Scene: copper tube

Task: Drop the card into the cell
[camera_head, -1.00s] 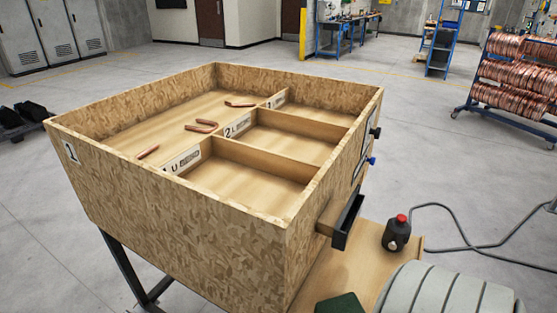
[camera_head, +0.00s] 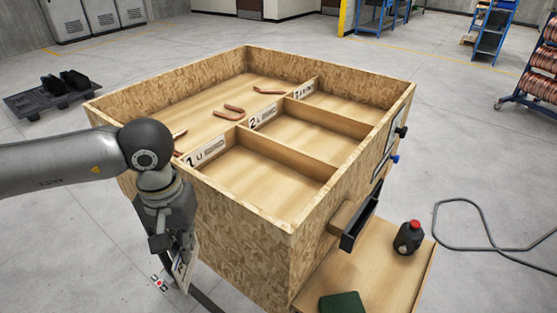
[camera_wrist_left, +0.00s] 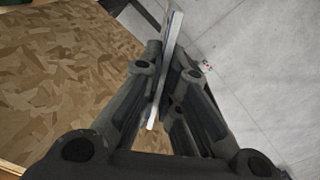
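My left gripper (camera_head: 178,243) is at the left outer side of the wooden box (camera_head: 245,245), below its rim. It is shut on a thin white card (camera_head: 184,272), which hangs on edge outside the box. In the left wrist view the card (camera_wrist_left: 168,62) stands edge-on between the fingers, beside the box wall (camera_wrist_left: 60,75). The box has three cells along its right side: cell 1 (camera_head: 262,178), cell 2 (camera_head: 309,132) and cell 3 (camera_head: 345,100). No card shows in them. My right gripper is not in view.
Bent copper tubes (camera_head: 230,112) lie in the long left compartment. Printed labels stand on the cells' left dividers. A black tray (camera_head: 360,222) juts from the right side, above a wooden shelf (camera_head: 385,275) with a red-capped black bottle (camera_head: 408,238) and a green pad (camera_head: 342,303).

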